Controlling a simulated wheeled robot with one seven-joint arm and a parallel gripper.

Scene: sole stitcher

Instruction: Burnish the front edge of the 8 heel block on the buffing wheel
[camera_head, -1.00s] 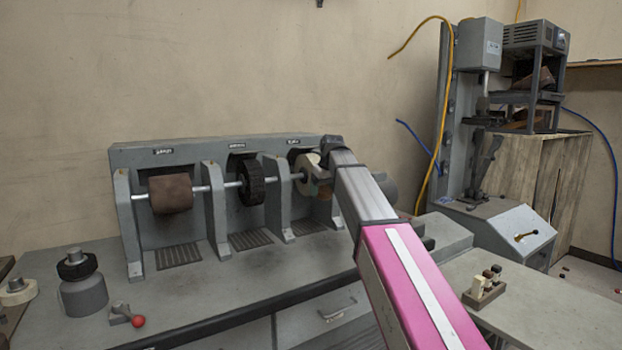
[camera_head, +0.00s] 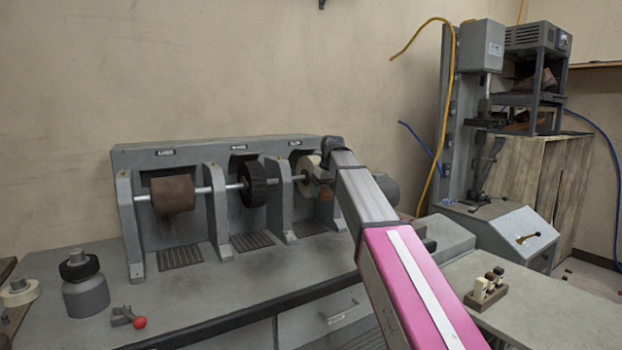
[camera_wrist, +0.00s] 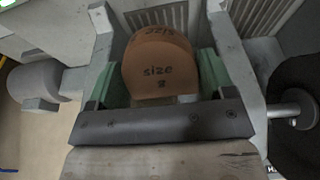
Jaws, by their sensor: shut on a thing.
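The tan heel block (camera_wrist: 160,68), marked "size 8", is between the green fingers of my gripper (camera_wrist: 161,78) in the wrist view. My gripper is shut on it. In the head view the block (camera_head: 326,193) is a small brown patch at the end of my arm, partly hidden. The pale buffing wheel (camera_head: 306,168) is the rightmost wheel on the grey machine's shaft, and my gripper is right up against it in the picture. I cannot tell whether the block touches the wheel. The block's front edge is not clear.
The machine also carries a black brush wheel (camera_head: 253,184) and a brown drum (camera_head: 173,194), with grey uprights between. A small block holder (camera_head: 485,294) sits on the right table, near a tall press (camera_head: 474,120).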

